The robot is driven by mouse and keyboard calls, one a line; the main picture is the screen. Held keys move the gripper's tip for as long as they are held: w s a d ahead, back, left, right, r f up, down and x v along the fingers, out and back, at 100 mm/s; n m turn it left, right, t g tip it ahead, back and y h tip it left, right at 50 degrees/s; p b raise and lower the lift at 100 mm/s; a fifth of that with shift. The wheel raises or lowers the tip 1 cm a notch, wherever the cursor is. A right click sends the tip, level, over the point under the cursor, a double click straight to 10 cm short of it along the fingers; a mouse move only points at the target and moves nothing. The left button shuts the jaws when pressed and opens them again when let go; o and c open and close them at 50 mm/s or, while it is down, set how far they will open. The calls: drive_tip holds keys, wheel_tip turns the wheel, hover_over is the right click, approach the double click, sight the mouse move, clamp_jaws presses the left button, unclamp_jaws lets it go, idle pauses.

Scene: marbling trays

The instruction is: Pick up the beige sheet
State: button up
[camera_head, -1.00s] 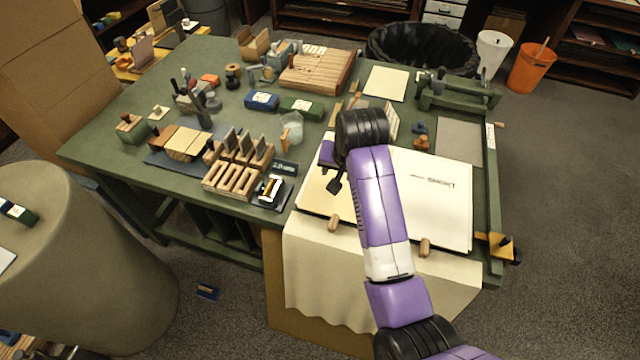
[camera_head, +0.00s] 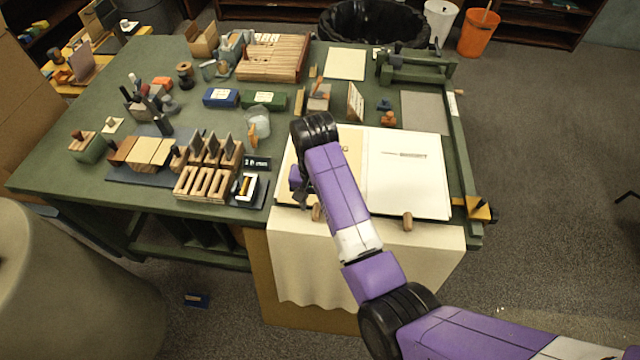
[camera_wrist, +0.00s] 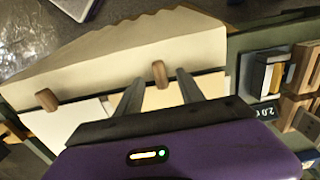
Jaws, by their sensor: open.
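A flat beige sheet (camera_head: 352,143) lies on the left part of the white board or open folder, largely hidden by my arm. A pale beige strip of it shows between my fingers in the wrist view (camera_wrist: 162,98). My gripper (camera_head: 302,194) is over the sheet's front left part, near the table's front edge. In the wrist view my gripper (camera_wrist: 158,84) is open, with nothing held between its two fingers. I cannot tell whether the fingertips touch the sheet.
A cream cloth (camera_head: 350,262) hangs over the front edge, with two wooden pegs (camera_head: 407,221) above it. A wooden rack (camera_head: 203,183) and a small dark sign (camera_head: 257,163) stand to the left. A white page (camera_head: 410,180) lies to the right.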

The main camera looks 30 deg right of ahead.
drive_tip(key=shift+f, duration=1.3)
clamp_jaws()
drive_tip(key=shift+r, duration=0.1)
